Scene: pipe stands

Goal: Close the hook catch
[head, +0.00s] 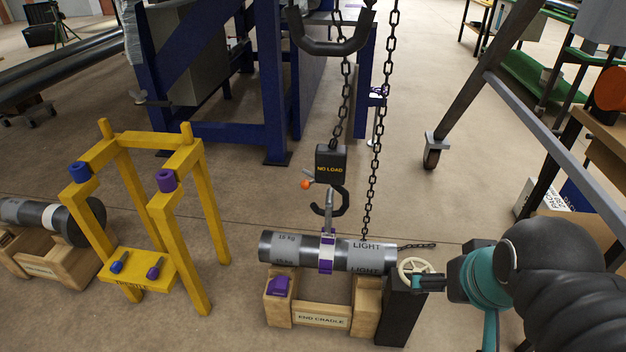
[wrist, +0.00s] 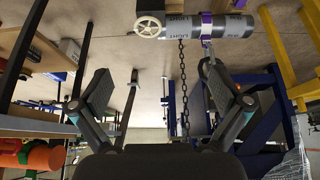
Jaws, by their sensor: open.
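The black hook (head: 343,201) hangs under a block (head: 331,163) marked NO LOAD. An orange knob (head: 306,184), apparently the catch's end, sticks out left above the hook's mouth; the mouth looks open. A grey link on the purple sling (head: 327,254) reaches up to the hook; whether it sits inside is unclear. The sling goes around the grey pipe (head: 281,247). In the wrist view the sling (wrist: 207,24) shows at the top, with the hook area small and blurred. My gripper (head: 430,284) is right of the hook, beside the handwheel. The wrist view shows its fingers (wrist: 158,76) apart and empty.
The pipe rests on the wooden end cradle (head: 320,316). A handwheel (head: 415,267) on a dark post stands at its right end. A hanging chain (head: 378,130) runs down right of the hook. A yellow stand (head: 209,225) is left. Floor between stand and hook is clear.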

